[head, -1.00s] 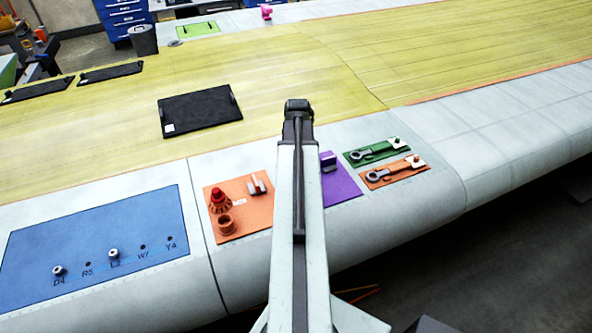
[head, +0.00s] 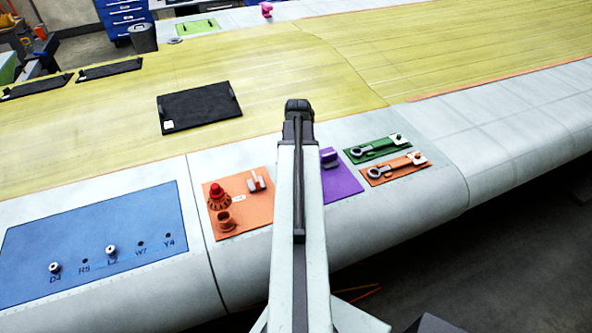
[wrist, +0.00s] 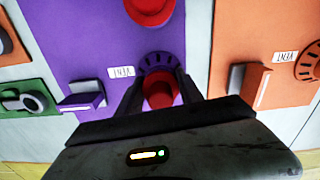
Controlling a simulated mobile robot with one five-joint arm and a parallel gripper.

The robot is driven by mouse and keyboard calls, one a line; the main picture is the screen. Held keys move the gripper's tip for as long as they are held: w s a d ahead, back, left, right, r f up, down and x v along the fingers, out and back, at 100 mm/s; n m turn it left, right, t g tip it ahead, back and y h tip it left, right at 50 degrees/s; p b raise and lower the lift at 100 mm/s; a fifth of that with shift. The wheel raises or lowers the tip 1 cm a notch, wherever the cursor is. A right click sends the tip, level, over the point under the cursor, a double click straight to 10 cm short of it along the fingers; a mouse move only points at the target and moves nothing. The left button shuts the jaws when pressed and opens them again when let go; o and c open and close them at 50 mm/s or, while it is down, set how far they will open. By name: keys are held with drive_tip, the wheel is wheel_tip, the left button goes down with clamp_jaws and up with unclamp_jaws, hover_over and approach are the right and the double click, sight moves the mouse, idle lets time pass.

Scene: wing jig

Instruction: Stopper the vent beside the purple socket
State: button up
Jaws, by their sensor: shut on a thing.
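My gripper (wrist: 159,95) is shut on a red stopper (wrist: 158,93) in the wrist view. The stopper is in front of the vent (wrist: 158,63), a ring of dark slots on the purple plate (wrist: 85,45), and covers part of it. I cannot tell whether the stopper is in the vent or just above it. The purple socket (wrist: 82,97) is a block to the left of the vent. In the head view the purple plate (head: 342,185) and purple socket (head: 330,154) show right of my arm, which hides the vent, stopper and gripper jaws.
A red round part (wrist: 150,8) sits on the purple plate at the wrist view's top edge. Green (head: 378,148) and orange (head: 397,168) tool plates lie right.

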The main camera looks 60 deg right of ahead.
drive_tip(key=shift+f, duration=0.2)
drive_tip(key=o, duration=1.4)
drive_tip(key=shift+r, duration=0.15)
wheel_tip(320, 180, up, 8)
drive_tip(key=p, duration=0.8)
drive_tip(key=shift+f, duration=0.2)
